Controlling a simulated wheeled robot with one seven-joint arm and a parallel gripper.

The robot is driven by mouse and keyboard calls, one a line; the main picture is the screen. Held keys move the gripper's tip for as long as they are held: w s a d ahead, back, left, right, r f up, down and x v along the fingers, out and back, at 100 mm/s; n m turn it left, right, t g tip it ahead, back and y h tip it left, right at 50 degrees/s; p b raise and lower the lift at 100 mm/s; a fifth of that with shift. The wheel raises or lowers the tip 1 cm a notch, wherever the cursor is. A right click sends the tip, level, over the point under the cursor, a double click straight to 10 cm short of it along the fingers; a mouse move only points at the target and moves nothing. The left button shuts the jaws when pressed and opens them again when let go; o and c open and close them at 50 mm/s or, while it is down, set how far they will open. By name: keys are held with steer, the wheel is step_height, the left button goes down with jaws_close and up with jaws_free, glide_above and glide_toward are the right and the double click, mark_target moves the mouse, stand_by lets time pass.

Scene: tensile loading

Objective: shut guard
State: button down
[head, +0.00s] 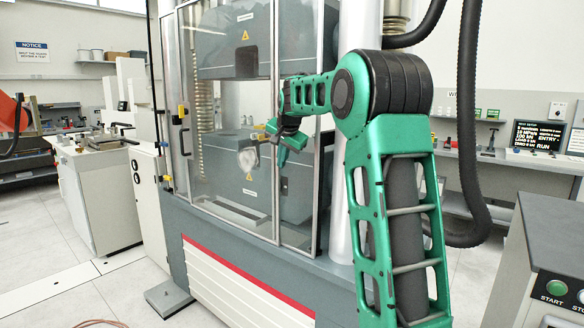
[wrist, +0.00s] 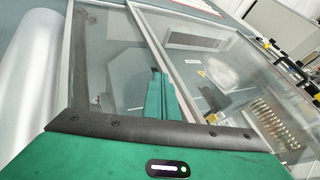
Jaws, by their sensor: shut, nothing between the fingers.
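The guard (head: 226,190) is a set of clear panels in grey metal frames on the front of the tall test machine. A black handle (head: 185,140) and a yellow latch piece show at its left edge. I cannot tell whether its panels fully meet the frame. My gripper (head: 272,128) is at the middle upright of the guard, at mid height. In the wrist view my gripper (wrist: 158,78) is shut and empty, pointing toward the panels and the slanting frame bar (wrist: 165,55). I cannot tell whether it touches them.
The machine's grey crossheads (head: 235,45) show through the panels. A white cabinet (head: 95,195) stands at the left, and a monitor (head: 537,137) is on the right bench. A START/STOP console (head: 555,240) is at the lower right. Floor in front left is mostly clear.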

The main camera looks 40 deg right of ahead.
mark_target(274, 165)
steer(key=w, duration=0.1)
steer(key=w+a, duration=0.1)
steer(key=w, duration=0.1)
steer(key=shift+w+r, duration=0.1)
steer(key=shift+r, duration=0.05)
steer(key=shift+a, duration=0.1)
